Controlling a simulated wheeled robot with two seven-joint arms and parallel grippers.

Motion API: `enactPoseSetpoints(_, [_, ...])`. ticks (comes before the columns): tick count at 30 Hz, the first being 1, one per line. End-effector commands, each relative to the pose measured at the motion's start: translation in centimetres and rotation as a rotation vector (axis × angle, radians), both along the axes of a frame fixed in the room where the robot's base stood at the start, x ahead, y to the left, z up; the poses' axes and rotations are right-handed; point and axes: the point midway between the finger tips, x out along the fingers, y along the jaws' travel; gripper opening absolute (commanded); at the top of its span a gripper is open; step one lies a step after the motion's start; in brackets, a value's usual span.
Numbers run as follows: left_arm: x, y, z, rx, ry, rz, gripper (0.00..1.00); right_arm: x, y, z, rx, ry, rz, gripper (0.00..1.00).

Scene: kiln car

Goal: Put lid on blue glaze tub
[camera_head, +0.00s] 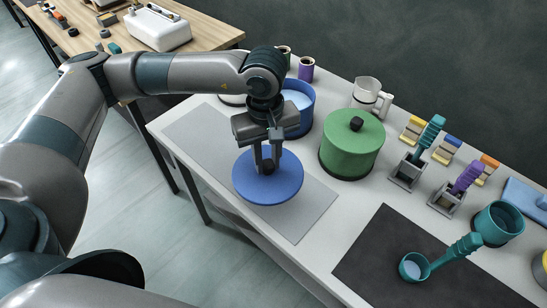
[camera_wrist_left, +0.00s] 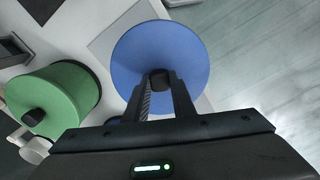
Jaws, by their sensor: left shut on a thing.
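The blue lid (camera_head: 268,188) is a round disc with a dark knob, above the grey mat at the front of the table. My left gripper (camera_head: 268,165) is shut on its knob; the left wrist view also shows the lid (camera_wrist_left: 178,50) and the fingers (camera_wrist_left: 160,82) at the knob. I cannot tell how high the lid is above the mat. The blue glaze tub (camera_head: 298,103) stands open behind the gripper, with pale content inside and its near left part hidden by my arm. My right gripper is not in view.
A green lidded tub (camera_head: 352,143) stands right of the blue tub. A white jug (camera_head: 371,97) and purple jar (camera_head: 306,69) are behind. Several brushes in holders and a teal ladle (camera_head: 440,260) are at right. The grey mat (camera_head: 312,212) is otherwise clear.

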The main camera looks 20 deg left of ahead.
Motion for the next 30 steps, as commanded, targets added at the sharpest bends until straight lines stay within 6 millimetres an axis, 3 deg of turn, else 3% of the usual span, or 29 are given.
enactPoseSetpoints(6, [-0.8, 0.9, 1.4, 0.003, -0.005, -0.387, 0.0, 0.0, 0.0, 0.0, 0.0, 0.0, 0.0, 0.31])
enactPoseSetpoints(13, [-1.4, 1.4, 2.3, 0.004, -0.006, -0.678, 0.0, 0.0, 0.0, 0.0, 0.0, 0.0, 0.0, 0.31])
enactPoseSetpoints(19, [-1.6, 1.6, 2.6, 0.004, -0.005, -0.769, 0.0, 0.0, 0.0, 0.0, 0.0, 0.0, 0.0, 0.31])
enactPoseSetpoints(30, [-1.6, 1.6, 2.6, 0.004, -0.005, -0.773, 0.0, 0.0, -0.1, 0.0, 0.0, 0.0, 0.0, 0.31])
